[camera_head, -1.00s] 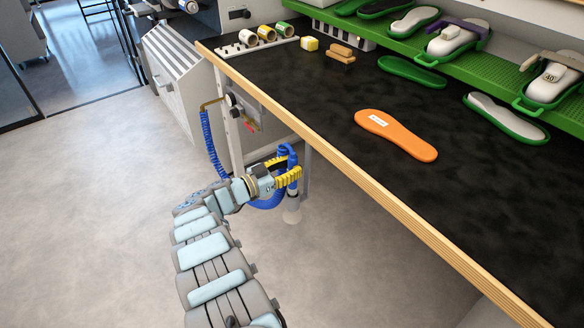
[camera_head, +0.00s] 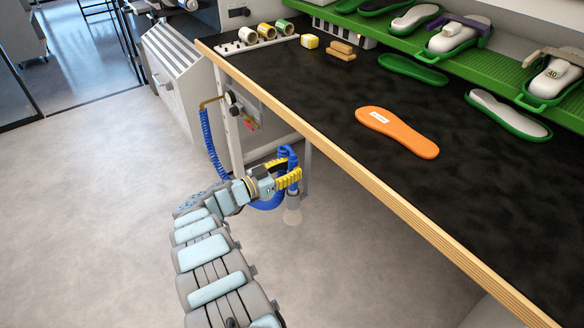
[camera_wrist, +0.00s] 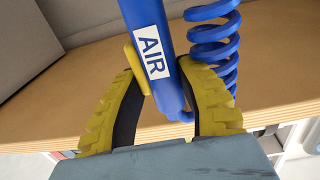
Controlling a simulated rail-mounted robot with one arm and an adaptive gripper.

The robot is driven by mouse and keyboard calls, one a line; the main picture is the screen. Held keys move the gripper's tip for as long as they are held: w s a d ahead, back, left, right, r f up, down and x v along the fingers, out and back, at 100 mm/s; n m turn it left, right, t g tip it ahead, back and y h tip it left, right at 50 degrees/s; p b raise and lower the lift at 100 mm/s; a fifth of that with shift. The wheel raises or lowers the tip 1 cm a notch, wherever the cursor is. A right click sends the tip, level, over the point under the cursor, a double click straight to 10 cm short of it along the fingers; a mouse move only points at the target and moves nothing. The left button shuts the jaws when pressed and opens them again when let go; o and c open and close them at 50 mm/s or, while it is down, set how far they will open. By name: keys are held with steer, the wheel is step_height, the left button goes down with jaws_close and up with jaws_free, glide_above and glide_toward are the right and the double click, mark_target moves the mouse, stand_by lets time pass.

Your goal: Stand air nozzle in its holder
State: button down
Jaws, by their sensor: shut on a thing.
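The air nozzle is a blue tube with a white AIR label; in the wrist view the nozzle (camera_wrist: 148,35) stands between the yellow fingers of my gripper (camera_wrist: 168,85), and a small yellow piece (camera_wrist: 136,68) shows beside it. In the head view my gripper (camera_head: 287,173) is shut on the nozzle (camera_head: 293,187) beside the bench's front edge, below its top. The nozzle looks roughly upright there, partly hidden by the fingers. A pale cup-like shape (camera_head: 292,216) shows just under it; I cannot tell whether it is the holder or whether they touch.
A blue coiled hose (camera_head: 210,145) runs from a fitting on the bench's side to the nozzle. The black bench top (camera_head: 320,95) carries an orange insole (camera_head: 397,132), rolls and blocks. A green shelf (camera_head: 500,65) holds shoe forms. Bare floor lies left of the bench.

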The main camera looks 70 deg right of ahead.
mark_target(292, 189)
steer(key=shift+f+b, duration=0.55)
steer(key=shift+f, duration=0.7)
stand_by(0.4)
steer(key=shift+f, duration=0.95)
steer(key=c, duration=0.7)
jaws_free()
steer(key=shift+o, duration=0.2)
steer(key=shift+o, duration=1.3)
